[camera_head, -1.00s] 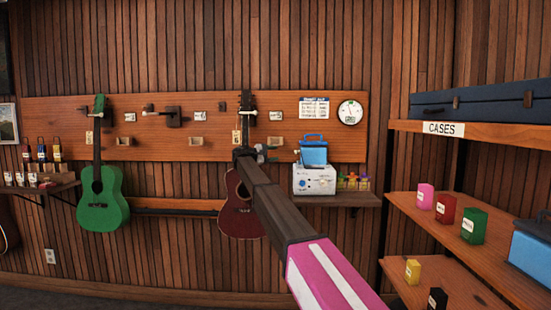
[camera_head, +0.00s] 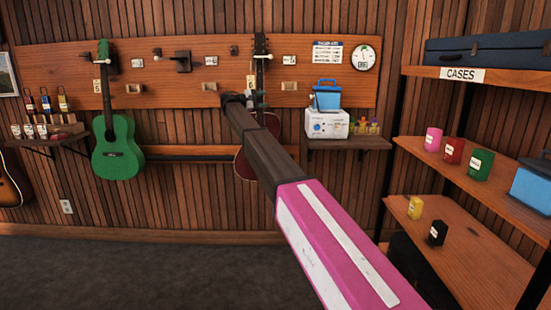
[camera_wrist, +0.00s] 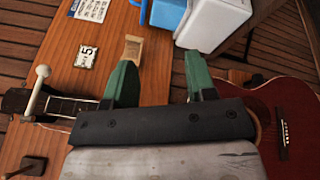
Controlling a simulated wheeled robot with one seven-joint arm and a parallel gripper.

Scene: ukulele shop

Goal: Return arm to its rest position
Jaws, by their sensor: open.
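My arm, with its pink and white sleeve and dark forearm, reaches out toward the wall board in the head view. My gripper (camera_wrist: 160,74) shows in the wrist view with its two green fingers spread apart and nothing between them. The wooden board (camera_wrist: 154,120) lies beyond the fingers. A small wooden block (camera_wrist: 133,46) on the board appears close to the left finger; I cannot tell if they touch. A dark red ukulele (camera_wrist: 285,130) hangs beside the gripper and is partly hidden by my arm in the head view (camera_head: 243,165).
A green ukulele (camera_head: 117,150) hangs at left. A small shelf holds a white machine (camera_head: 326,124) with a blue box (camera_head: 327,98) on it, right of my arm. Shelves of cases (camera_head: 480,60) and small coloured boxes stand at right. Floor (camera_head: 130,270) in front looks clear.

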